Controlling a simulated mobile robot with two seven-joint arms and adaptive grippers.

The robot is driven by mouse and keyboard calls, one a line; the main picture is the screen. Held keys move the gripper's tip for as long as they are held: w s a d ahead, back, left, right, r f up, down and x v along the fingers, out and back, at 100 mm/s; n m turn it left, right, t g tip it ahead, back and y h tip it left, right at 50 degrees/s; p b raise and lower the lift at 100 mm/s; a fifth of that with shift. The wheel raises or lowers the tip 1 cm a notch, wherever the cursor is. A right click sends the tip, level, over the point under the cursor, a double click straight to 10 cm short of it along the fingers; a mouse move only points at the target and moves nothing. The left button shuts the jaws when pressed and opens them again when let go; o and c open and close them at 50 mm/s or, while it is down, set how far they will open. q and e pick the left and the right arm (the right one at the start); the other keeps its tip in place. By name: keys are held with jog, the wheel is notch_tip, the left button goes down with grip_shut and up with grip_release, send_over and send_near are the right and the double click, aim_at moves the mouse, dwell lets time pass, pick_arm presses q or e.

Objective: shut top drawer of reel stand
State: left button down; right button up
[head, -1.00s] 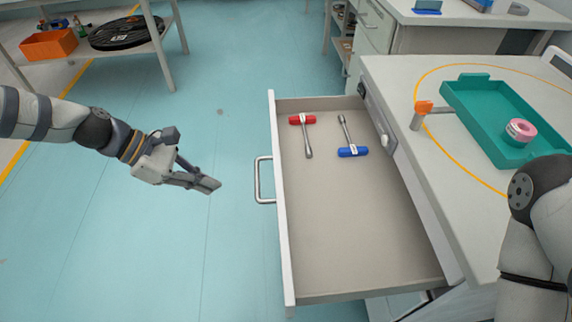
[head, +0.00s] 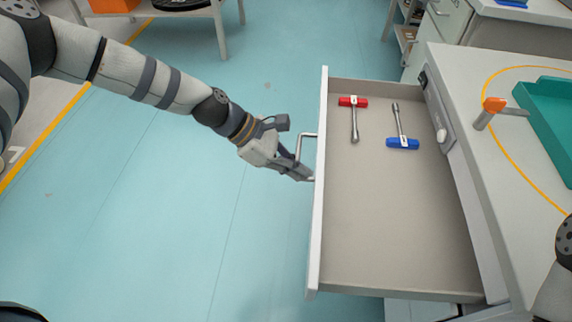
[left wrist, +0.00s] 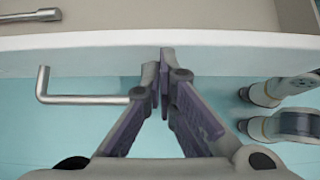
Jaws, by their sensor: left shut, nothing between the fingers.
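The top drawer (head: 400,220) of the reel stand (head: 500,170) is pulled far out, with its white front panel (head: 317,220) facing left. A metal bar handle (head: 302,150) is on that panel. My left gripper (head: 308,177) is shut and empty, its fingertips at the drawer front by the near end of the handle. In the left wrist view the shut fingertips (left wrist: 164,60) overlap the white panel's edge, just right of the handle (left wrist: 80,99). I cannot tell whether they touch. My right gripper is out of view.
A red-handled tool (head: 354,115) and a blue-handled tool (head: 401,135) lie in the drawer. The stand's top holds a teal tray (head: 552,125) and an orange-tipped post (head: 493,105). A shelf (head: 225,35) stands at the back left. The floor left of the drawer is clear.

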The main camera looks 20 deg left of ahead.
pick_arm(q)
jog(key=shift+d, duration=0.1)
